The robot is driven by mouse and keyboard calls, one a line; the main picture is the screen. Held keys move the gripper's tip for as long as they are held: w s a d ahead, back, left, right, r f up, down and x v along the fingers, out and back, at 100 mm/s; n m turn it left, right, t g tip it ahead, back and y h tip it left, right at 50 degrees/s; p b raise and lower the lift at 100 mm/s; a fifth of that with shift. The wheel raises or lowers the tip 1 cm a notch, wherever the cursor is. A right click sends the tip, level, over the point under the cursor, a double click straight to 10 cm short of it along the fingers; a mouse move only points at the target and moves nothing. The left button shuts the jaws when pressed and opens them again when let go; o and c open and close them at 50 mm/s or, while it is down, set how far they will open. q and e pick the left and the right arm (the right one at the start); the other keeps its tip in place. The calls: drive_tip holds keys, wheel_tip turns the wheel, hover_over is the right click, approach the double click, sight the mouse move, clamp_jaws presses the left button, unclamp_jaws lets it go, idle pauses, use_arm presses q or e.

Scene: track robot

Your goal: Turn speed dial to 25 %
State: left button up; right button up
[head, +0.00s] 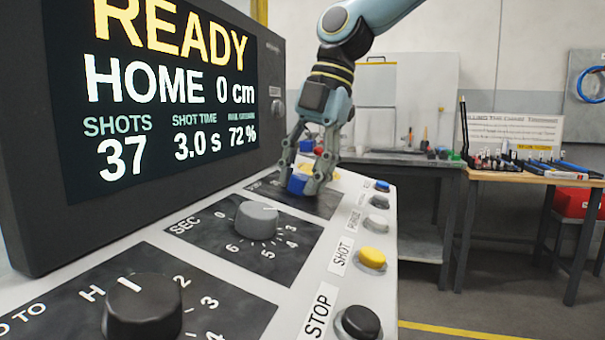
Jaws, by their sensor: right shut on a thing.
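The control panel (310,222) slopes away from me with a row of dials. At its far end, on a dark plate, a blue knob (297,184) sits where the speed dial appears to be. My right gripper (304,187) reaches down from above and is shut on this blue knob. The fingers cover much of the knob, and its pointer and scale cannot be read. My left gripper is not in view.
A grey SEC dial (256,220) and a black GO TO dial (143,305) stand nearer. Yellow SHOT (372,258) and black STOP (360,322) buttons line the right edge. The screen (160,90) reads READY. A tool bench (520,177) stands behind at the right.

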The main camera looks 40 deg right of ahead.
drive_tip(key=o, duration=1.1)
drive_tip(key=v, duration=1.2)
drive_tip(key=shift+s+d, duration=0.1)
drive_tip(key=shift+f, duration=0.1)
